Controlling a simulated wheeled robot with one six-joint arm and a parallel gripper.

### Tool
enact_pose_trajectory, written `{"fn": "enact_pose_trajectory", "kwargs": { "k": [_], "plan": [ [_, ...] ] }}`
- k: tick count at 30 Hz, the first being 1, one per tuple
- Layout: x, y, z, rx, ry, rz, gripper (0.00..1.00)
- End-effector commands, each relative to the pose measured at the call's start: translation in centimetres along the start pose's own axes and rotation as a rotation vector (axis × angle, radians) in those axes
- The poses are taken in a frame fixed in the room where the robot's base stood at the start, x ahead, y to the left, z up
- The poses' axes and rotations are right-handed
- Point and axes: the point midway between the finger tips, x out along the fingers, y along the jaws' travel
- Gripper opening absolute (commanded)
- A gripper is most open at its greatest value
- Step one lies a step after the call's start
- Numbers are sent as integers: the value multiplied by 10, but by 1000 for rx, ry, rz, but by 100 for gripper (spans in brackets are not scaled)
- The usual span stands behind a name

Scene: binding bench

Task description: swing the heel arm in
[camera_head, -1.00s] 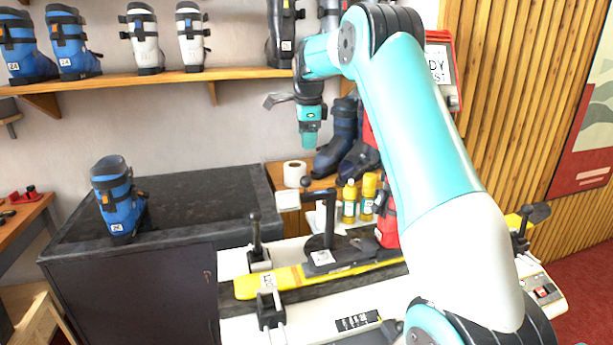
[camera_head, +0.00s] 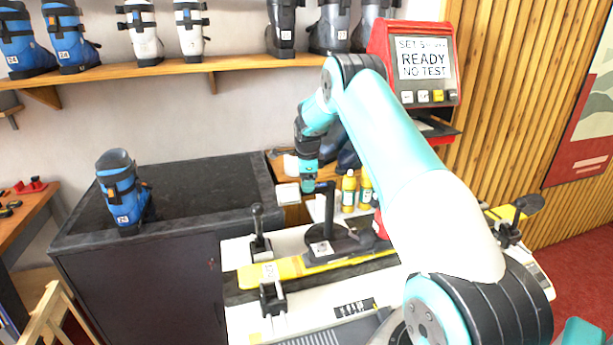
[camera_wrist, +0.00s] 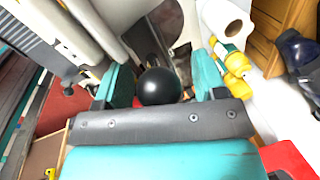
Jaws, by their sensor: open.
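The heel arm (camera_head: 327,203) is a dark bar on an upright post, with a pale block (camera_head: 287,194) at its left end. It reaches left from the post, off to the far side of the yellow ski (camera_head: 255,275). My gripper (camera_head: 308,188) is down at the arm's ball knob, which it mostly hides in the head view. In the wrist view the black ball knob (camera_wrist: 160,86) sits between the two teal fingers of my gripper (camera_wrist: 162,80). The fingers are apart, with a gap showing on both sides of the ball.
Yellow bottles (camera_head: 348,190) stand close right of my gripper, and a paper roll (camera_wrist: 228,22) is near it in the wrist view. A black clamp lever (camera_head: 258,225) rises at the ski's left. A red display unit (camera_head: 425,62) reads READY, NO TEST. A blue boot (camera_head: 122,190) stands on the dark cabinet.

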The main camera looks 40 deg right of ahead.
Motion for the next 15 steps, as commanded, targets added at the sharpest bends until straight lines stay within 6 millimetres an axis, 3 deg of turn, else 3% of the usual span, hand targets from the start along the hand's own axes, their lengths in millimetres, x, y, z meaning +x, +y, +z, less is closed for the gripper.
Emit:
{"fn": "enact_pose_trajectory", "kwargs": {
  "k": [10,15],
  "plan": [
    [5,0,0,0,0,0,64],
    [4,0,0,0,0,-2,25]
  ]
}}
